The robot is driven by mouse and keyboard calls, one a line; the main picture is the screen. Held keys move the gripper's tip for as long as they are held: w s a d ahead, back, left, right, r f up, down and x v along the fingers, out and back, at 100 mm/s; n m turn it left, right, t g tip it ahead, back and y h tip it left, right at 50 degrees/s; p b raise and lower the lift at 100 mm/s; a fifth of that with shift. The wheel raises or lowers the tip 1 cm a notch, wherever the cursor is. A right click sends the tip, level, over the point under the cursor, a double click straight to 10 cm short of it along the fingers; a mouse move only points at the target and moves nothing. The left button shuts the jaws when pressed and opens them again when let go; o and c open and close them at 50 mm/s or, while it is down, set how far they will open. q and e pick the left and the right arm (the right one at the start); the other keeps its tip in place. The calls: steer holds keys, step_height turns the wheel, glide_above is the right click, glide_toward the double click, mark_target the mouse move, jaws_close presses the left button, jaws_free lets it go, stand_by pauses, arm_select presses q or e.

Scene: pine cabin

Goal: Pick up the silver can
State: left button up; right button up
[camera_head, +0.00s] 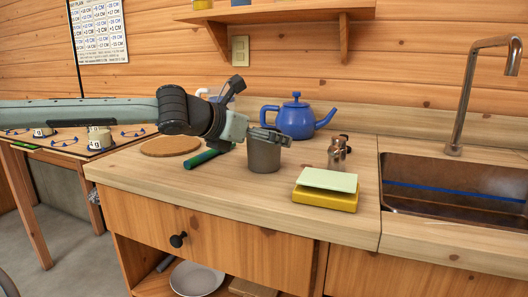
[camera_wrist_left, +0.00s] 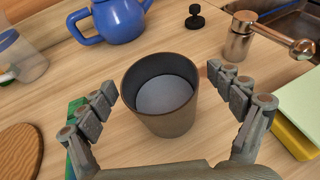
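The silver can (camera_head: 264,156) is a dull grey, open-topped can standing upright on the wooden counter (camera_head: 235,203), and looks empty inside. It also shows in the left wrist view (camera_wrist_left: 165,122). My left gripper (camera_head: 268,137) comes in from the left at the can's upper part. In the left wrist view my left gripper (camera_wrist_left: 162,82) is open, with one finger on each side of the can. A gap shows between the can and each finger. My right gripper is not in view.
A blue teapot (camera_head: 297,120) stands behind the can. A yellow block with a pale green top (camera_head: 326,188) and a metal grinder-like object (camera_head: 337,156) are to its right. A green cylinder (camera_head: 203,158) and a round board (camera_head: 171,146) lie left. The sink (camera_head: 455,185) is far right.

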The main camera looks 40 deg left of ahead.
arm_select(q)
steer(key=shift+r, duration=0.1)
steer(key=c, duration=1.6)
steer(key=shift+r, duration=0.15)
steer(key=shift+r, duration=1.15)
steer(key=shift+s+a+r, duration=0.65)
steer(key=shift+a+r, duration=0.75)
steer(key=shift+a, duration=0.45)
steer(key=shift+s+a+r, duration=0.65)
steer(key=shift+a+r, duration=0.75)
steer(key=shift+a, duration=0.4)
steer(key=shift+s+a+r, duration=0.65)
steer(key=shift+a+r, duration=0.75)
steer(key=shift+a, duration=0.45)
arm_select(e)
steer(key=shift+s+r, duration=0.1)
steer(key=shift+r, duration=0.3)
